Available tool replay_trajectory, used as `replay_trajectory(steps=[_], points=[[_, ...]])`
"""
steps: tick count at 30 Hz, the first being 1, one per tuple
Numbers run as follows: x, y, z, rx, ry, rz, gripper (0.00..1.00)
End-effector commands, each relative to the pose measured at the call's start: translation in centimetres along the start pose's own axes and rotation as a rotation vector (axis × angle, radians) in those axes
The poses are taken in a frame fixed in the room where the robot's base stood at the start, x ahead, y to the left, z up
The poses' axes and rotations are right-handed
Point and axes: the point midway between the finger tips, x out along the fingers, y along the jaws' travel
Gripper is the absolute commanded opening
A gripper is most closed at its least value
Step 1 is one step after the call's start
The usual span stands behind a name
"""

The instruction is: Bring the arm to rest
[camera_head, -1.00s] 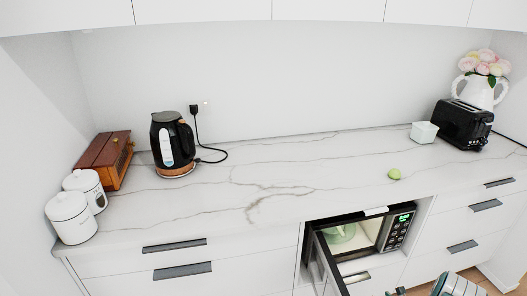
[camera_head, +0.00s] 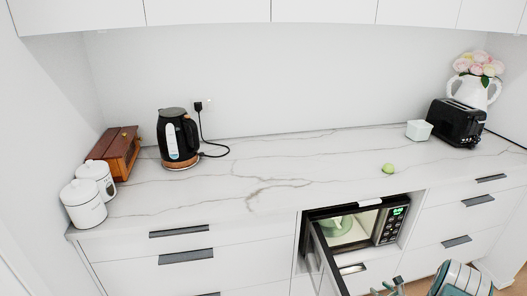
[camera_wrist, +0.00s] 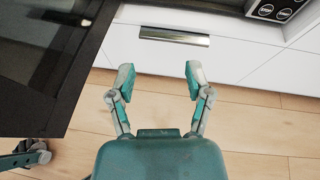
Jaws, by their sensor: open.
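My gripper (camera_wrist: 158,82) is open and empty in the wrist view, its two teal-and-grey fingers spread above the wooden floor, in front of a white drawer. In the head view a part of my arm (camera_head: 462,279) shows at the bottom right, right of the open microwave (camera_head: 388,226). The microwave door (camera_head: 325,262) stands swung out; its dark panel also fills the left of the wrist view (camera_wrist: 45,75), apart from my fingers. A light green item (camera_head: 338,225) sits inside the microwave, partly hidden by the door.
The marble counter (camera_head: 300,165) holds a black kettle (camera_head: 177,138), white canisters (camera_head: 84,204), a wooden box (camera_head: 118,150), a green ball (camera_head: 388,169), a white bowl (camera_head: 419,130), a black toaster (camera_head: 457,123) and a flower vase (camera_head: 475,90). White drawers with dark handles (camera_head: 478,200) line the front.

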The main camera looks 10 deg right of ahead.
Motion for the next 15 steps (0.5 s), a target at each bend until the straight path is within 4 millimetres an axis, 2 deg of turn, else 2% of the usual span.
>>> replay_trajectory(steps=[8, 11, 15], points=[[0.6, 2.2, 7.7, -0.177, -0.007, 0.140, 0.65], [0.6, 3.9, 11.8, -0.280, -0.008, 0.218, 0.65], [0.0, 7.3, 18.1, -0.459, -0.009, 0.345, 0.65]])
